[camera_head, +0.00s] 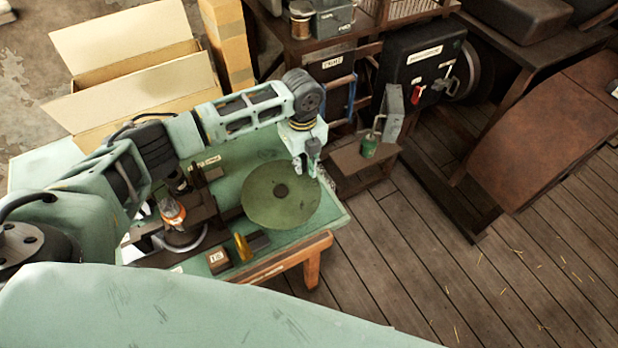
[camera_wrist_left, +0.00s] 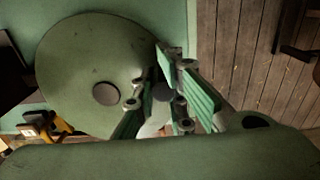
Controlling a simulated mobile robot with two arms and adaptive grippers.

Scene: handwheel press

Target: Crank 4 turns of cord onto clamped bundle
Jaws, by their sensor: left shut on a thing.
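The flat green round wheel (camera_head: 265,205) with a dark hub sits on the press at the near side of the green bench; it also fills the upper left of the left wrist view (camera_wrist_left: 85,60). My left gripper (camera_head: 308,170) reaches down at the wheel's right rim. In the left wrist view its fingers (camera_wrist_left: 162,95) are shut around a small dark round grip by the rim, mostly hidden between them. An orange and white bundle (camera_head: 172,212) sits in the dark press left of the wheel, partly hidden by my arm. Cord cannot be made out. My right gripper is out of view.
A yellow post (camera_head: 242,247) and a dark block with a label (camera_head: 218,260) stand at the bench's front edge. A small stool (camera_head: 360,165) holds a green can (camera_head: 369,147). Open cardboard boxes (camera_head: 125,50) stand behind.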

